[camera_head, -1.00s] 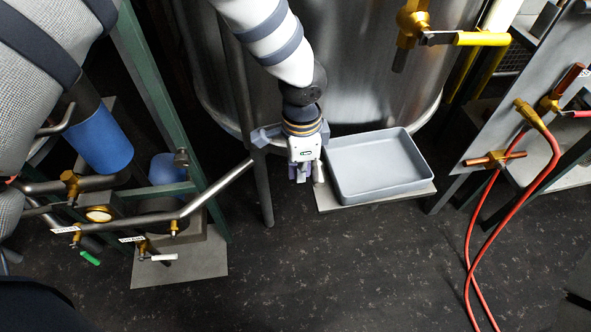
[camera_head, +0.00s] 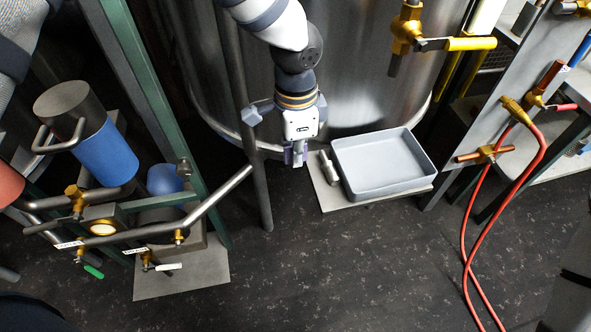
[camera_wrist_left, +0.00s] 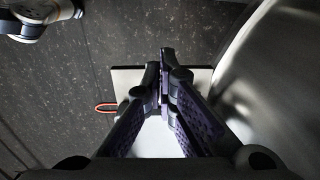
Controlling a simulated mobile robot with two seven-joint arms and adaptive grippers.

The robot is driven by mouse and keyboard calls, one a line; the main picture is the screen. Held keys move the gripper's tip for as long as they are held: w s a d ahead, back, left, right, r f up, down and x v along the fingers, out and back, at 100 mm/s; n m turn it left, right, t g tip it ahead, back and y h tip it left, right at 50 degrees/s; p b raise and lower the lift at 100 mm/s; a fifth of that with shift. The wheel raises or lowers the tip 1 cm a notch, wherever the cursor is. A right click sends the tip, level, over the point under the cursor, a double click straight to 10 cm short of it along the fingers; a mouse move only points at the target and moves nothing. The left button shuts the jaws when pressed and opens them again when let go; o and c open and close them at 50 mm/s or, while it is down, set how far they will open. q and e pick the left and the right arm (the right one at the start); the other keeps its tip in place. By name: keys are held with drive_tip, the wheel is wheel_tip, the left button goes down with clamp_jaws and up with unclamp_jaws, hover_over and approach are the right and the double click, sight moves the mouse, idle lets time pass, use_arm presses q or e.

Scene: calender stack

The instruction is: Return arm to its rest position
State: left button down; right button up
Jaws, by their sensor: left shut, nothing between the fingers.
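My left arm comes in from the top of the head view in front of the steel tank. My left gripper (camera_head: 297,158) points down, shut and empty, just left of the tray's plate. In the left wrist view its purple-padded fingers (camera_wrist_left: 164,62) meet at the tips, with the pale plate (camera_wrist_left: 197,75) behind them.
A grey tray (camera_head: 437,173) sits on the plate, with a small metal cylinder (camera_head: 328,167) beside it. The tank (camera_head: 350,80) stands close behind. Pipework (camera_head: 215,195) and a blue cylinder (camera_head: 108,158) are left; red hoses (camera_head: 469,240) are right. The dark floor in front is clear.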

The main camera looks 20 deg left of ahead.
use_arm(q)
drive_tip(key=s+f+n+g+h, duration=0.1)
drive_tip(key=s+f+n, duration=0.2)
drive_tip(key=s+f, duration=0.45)
drive_tip(key=s+f+n+g+h, duration=0.1)
drive_tip(key=s+f+n, duration=0.25)
drive_tip(key=s, duration=0.75)
drive_tip(key=s+a+f+n+y, duration=0.1)
drive_tip(key=s+a, duration=0.3)
drive_tip(key=s, duration=0.5)
drive_tip(key=s+a+f+n+y+p, duration=0.1)
drive_tip(key=s+a+n, duration=0.3)
drive_tip(key=s, duration=0.4)
drive_tip(key=shift+s+f, duration=0.35)
drive_tip(key=shift+f, duration=0.1)
use_arm(e)
drive_tip(key=shift+w+r+t, duration=0.4)
drive_tip(key=shift+w+r, duration=0.5)
drive_tip(key=shift+r, duration=0.05)
use_arm(q)
drive_tip(key=c, duration=2.4)
unclamp_jaws()
